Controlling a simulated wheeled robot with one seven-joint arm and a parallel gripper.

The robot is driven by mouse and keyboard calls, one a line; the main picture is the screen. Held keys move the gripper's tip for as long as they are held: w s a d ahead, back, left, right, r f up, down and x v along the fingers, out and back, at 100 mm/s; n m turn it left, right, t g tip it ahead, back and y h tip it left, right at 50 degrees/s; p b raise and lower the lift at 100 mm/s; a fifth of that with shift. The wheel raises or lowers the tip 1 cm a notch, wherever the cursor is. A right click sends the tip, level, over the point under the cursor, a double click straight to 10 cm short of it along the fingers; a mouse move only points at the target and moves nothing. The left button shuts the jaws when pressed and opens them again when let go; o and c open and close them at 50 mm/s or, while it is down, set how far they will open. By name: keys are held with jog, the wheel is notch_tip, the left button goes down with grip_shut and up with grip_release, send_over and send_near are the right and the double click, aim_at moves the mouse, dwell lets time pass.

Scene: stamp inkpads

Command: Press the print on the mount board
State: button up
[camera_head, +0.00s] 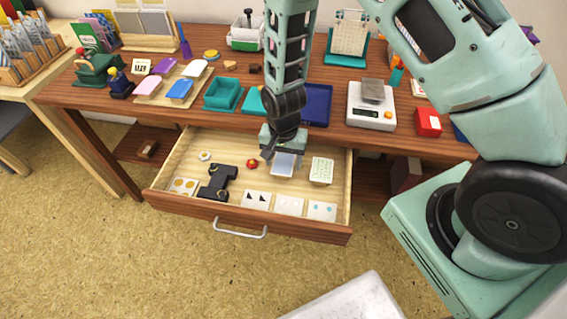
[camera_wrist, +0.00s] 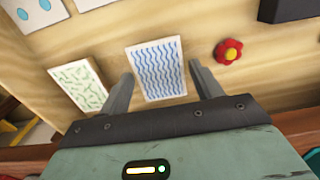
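A white rectangular piece with blue wavy lines (camera_wrist: 156,68) lies in the open drawer. In the wrist view it shows between my gripper's two fingers (camera_wrist: 160,82), which are spread apart. In the head view my gripper (camera_head: 284,152) is low over the drawer, above a pale block (camera_head: 284,164) that appears to be this piece. I cannot tell whether the fingers touch it. A similar piece with a green pattern (camera_head: 321,170) lies to its right; it also shows in the wrist view (camera_wrist: 78,86). I cannot tell which thing is the mount board.
The open drawer (camera_head: 200,205) also holds a red flower (camera_head: 252,163), a black tool (camera_head: 217,181) and several flat cards along its front. The wooden tabletop (camera_head: 110,98) above holds coloured pads, a teal tray (camera_head: 223,94), a blue tray (camera_head: 317,104) and a scale (camera_head: 370,112).

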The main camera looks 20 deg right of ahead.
aim_at(283, 163)
jog(key=c, duration=0.4)
notch_tip(283, 163, up, 7)
jog(key=p, duration=0.6)
jog(key=shift+r, duration=0.15)
jog(key=shift+c, duration=0.2)
jog(key=shift+f, duration=0.2)
